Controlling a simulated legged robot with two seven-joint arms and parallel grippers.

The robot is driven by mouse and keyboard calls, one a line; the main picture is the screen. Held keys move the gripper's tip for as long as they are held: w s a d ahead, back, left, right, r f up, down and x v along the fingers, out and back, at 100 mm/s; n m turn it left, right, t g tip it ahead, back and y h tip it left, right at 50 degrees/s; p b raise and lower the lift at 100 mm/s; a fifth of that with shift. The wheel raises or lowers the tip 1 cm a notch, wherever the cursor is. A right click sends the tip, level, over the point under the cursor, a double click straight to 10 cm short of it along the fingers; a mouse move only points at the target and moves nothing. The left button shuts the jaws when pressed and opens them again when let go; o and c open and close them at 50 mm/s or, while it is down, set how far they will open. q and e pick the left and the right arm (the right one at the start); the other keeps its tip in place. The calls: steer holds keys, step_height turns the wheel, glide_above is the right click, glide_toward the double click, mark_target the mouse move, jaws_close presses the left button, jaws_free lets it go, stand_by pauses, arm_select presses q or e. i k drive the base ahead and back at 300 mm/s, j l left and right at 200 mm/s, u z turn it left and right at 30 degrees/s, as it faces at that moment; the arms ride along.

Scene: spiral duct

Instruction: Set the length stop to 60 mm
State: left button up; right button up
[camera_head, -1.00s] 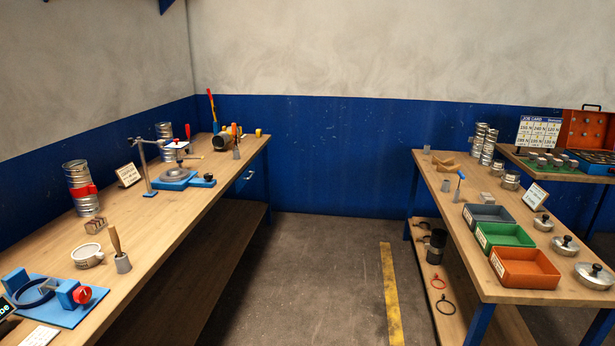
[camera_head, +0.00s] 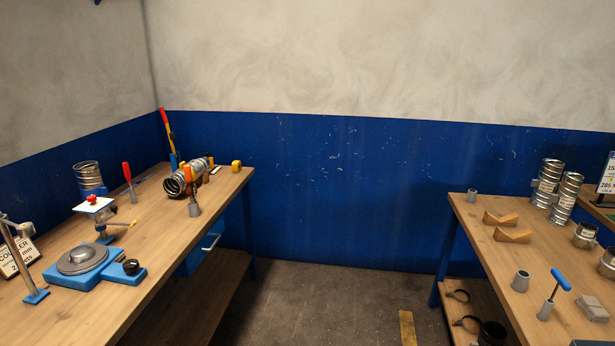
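I cannot tell for sure which item is the length stop, and no 60 mm mark is readable. At the far end of the left bench (camera_head: 140,240) a silvery spiral duct (camera_head: 183,182) lies on its side, with small orange and dark parts against it. A small yellow item (camera_head: 236,166) sits just right of it near the bench's end. A tall red, yellow and blue lever (camera_head: 167,135) stands behind the duct. Neither of my grippers is in view.
Nearer on the left bench are a blue base with a round metal plate (camera_head: 83,258), a post stand (camera_head: 25,260) and a red-handled tool (camera_head: 128,180). The right bench (camera_head: 490,235) holds ducts (camera_head: 566,197) and wooden cradles (camera_head: 513,235). Open floor (camera_head: 320,300) lies between.

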mark_target(208, 154)
steer(key=i, duration=0.65)
steer(key=i+u, duration=0.1)
steer(key=i, duration=0.55)
steer(key=i+l+u, duration=0.1)
steer(key=i, duration=0.55)
steer(key=i+l, duration=0.2)
steer(key=i, duration=0.45)
